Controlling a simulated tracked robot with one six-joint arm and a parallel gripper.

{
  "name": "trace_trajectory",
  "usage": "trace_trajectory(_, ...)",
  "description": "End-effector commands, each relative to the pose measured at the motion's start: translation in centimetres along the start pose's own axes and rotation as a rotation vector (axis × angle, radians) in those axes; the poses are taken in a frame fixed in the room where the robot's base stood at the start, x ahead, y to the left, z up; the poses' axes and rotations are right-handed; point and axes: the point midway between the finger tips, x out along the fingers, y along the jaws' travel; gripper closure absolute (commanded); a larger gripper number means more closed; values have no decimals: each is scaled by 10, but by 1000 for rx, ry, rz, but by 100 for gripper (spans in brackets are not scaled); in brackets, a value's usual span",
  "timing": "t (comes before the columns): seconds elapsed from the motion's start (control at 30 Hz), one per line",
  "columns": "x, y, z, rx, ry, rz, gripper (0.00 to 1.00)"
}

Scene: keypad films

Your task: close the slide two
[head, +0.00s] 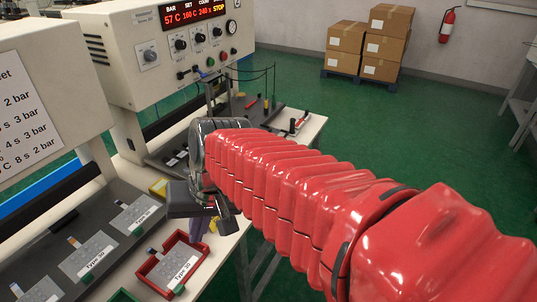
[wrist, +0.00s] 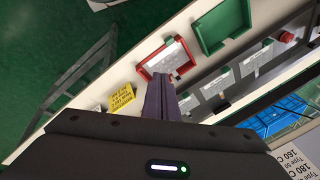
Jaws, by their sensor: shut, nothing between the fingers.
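A dark grey slide (head: 62,246) bearing several grey labelled plates sticks out below the near press at left. It also shows in the wrist view (wrist: 228,92). A second dark slide (head: 160,160) shows below the press with the red display, partly hidden by my arm.
A yellow note block (wrist: 122,97) lies on the bench near my fingers. A red knob (wrist: 287,37) sits at the slide's far end. Green floor (head: 410,130) is open at right.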

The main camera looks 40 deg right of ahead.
Motion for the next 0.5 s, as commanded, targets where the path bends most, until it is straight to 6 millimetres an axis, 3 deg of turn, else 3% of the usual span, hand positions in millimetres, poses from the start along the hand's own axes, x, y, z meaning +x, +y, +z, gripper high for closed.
trace_trajectory(0.5,33,18,-80,577,-229,-210,100)
